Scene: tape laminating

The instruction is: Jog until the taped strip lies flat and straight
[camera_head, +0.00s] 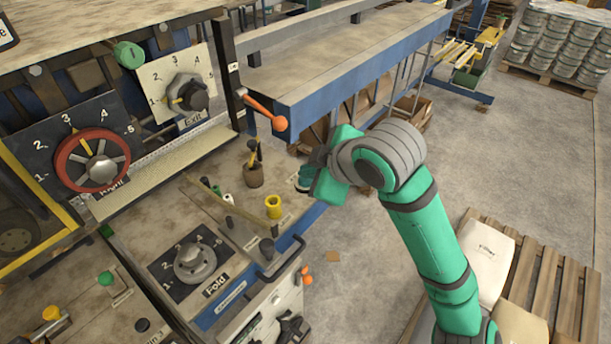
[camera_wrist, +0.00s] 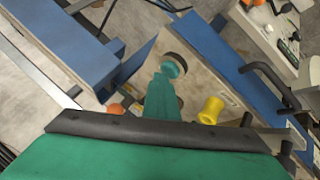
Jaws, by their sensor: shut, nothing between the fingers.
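A yellow cylindrical control (camera_head: 273,206) stands on the panel left of my gripper; the wrist view shows a similar yellow cylinder (camera_wrist: 211,110). A red-rimmed dial (camera_head: 92,160) points near 3. The "Exit" dial (camera_head: 186,93) points near 1. The "Fold" dial (camera_head: 194,262) has an unclear setting. I cannot make out a taped strip in either view.
An orange-tipped lever (camera_head: 279,123) juts out above my gripper. A long blue-edged table (camera_head: 345,55) runs behind it. Pallets (camera_head: 560,290) lie at the right; the grey floor between is mostly clear.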

